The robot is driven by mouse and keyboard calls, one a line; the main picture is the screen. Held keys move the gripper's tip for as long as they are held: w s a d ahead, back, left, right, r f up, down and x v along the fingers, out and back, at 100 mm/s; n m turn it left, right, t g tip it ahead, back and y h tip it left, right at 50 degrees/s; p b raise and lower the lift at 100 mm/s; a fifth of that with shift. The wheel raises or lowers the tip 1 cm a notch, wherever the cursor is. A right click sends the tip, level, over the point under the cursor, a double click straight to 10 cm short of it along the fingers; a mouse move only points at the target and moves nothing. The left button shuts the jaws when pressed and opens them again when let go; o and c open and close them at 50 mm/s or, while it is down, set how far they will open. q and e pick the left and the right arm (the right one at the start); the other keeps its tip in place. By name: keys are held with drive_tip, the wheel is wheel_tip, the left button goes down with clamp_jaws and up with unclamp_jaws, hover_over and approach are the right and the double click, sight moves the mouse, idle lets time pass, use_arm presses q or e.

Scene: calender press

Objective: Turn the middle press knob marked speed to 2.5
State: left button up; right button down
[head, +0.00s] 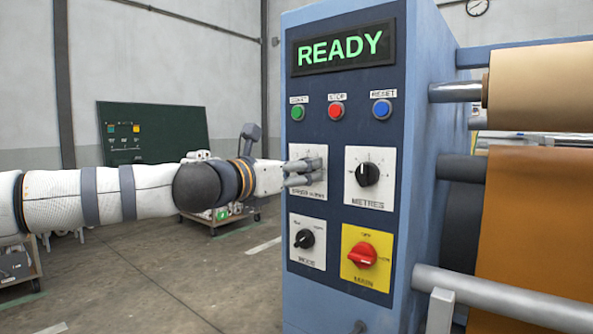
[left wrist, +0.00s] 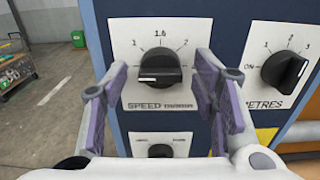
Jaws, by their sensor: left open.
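The speed knob (left wrist: 160,68) is a black knob on a white plate (left wrist: 190,30) marked SPEED, with printed numbers around it, including 1 at left and 2 at right. Its grip bar looks roughly level in the left wrist view; the exact setting is hard to read. In the head view the plate (head: 312,191) is partly hidden behind my left gripper (head: 307,172). In the left wrist view my left gripper (left wrist: 160,82) is open, with one finger to each side of the knob, and I see gaps between fingers and knob. My right gripper is not in view.
The METRES knob (head: 367,174) is close on the right. A MODE knob (head: 304,239) and a red MAIN switch (head: 362,255) are below. Green, red and blue buttons (head: 336,111) are above, under a display (head: 340,48) reading READY.

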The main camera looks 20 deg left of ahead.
use_arm(q)
drive_tip(key=shift+c, duration=0.4)
drive_tip(key=c, duration=1.1)
